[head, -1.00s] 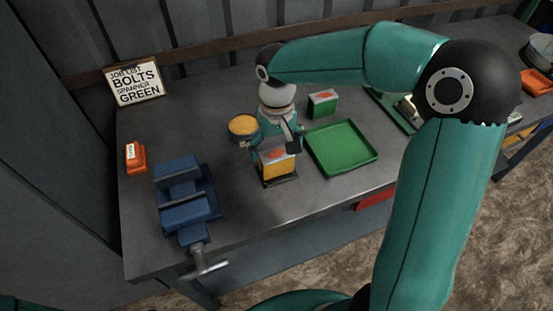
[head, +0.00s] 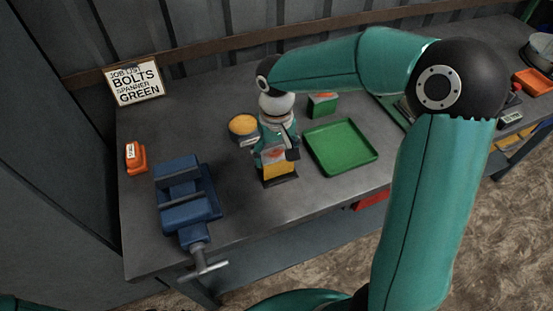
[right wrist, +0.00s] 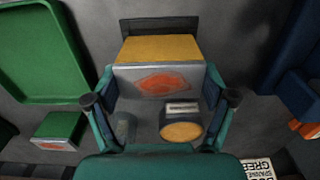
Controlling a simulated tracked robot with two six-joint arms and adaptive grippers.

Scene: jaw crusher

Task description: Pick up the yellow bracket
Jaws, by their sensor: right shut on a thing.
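The yellow bracket (head: 278,172) is a blocky yellow piece with a grey face bearing an orange mark and a dark foot. It stands upright near the front middle of the bench; I see no clear gap beneath it. My right gripper (head: 276,154) comes down over it from above, its fingers on either side of the grey upper part. In the right wrist view the bracket (right wrist: 158,48) lies between the fingers of the gripper (right wrist: 161,99), which is shut on it. My left gripper is not in view.
A green tray (head: 341,147) lies close right of the bracket, with a green block (head: 322,106) behind. A round yellow-topped tin (head: 242,125) stands behind left. A blue vise (head: 187,195) and an orange block (head: 135,157) are left. Bare bench (head: 245,215) lies in front.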

